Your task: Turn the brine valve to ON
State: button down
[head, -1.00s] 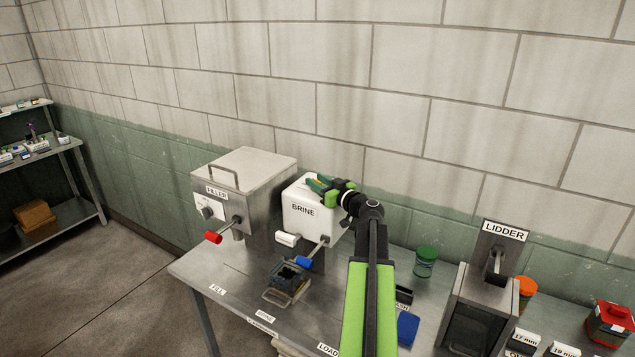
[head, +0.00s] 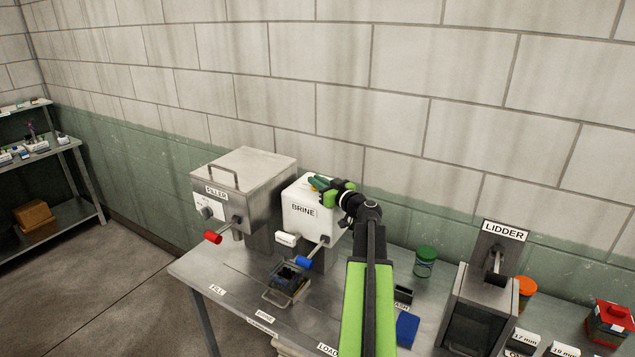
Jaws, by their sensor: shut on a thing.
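The white brine unit (head: 300,218), marked BRINE, stands on the steel table. My gripper (head: 317,184) is at the top of this unit, reaching in from the right. Its green fingers are shut on the brine valve, which they almost wholly hide. A small orange-yellow spot shows beside the fingertips. The valve's setting and any ON mark cannot be read. Lower on the unit's front are a white handle (head: 286,239) and a blue-ended lever (head: 304,262), both apart from my gripper.
The steel filler (head: 243,190) with a red-ended lever (head: 213,237) stands close to the left. A dark wire-handled holder (head: 287,284) sits below the brine unit.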

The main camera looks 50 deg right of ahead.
jog(key=shift+a+h, duration=0.1)
jog(key=shift+h, duration=0.2)
jog(key=m+g+h, duration=0.1)
jog(key=m+h, duration=0.2)
jog(key=h, duration=0.1)
jog(key=shift+a, duration=0.2)
jog(key=m+g+h, duration=0.3)
jog(key=h, duration=0.1)
jog(key=shift+w+m+h, duration=0.1)
jog(key=shift+m+h, duration=0.3)
jog(key=m+g+h, duration=0.2)
jog(key=g, duration=0.1)
jog(key=m+g+h, duration=0.2)
jog(key=g, duration=0.1)
jog(key=shift+w, duration=0.2)
jog(key=shift+d+m+g+h, duration=0.1)
jog(key=shift+m+g+h, duration=0.8)
jog(key=shift+m+g, duration=1.15)
jog(key=shift+s+g, duration=0.1)
jog(key=shift+g, duration=0.45)
jog(key=c, duration=1.5)
grip_release()
jog(key=shift+o, duration=0.2)
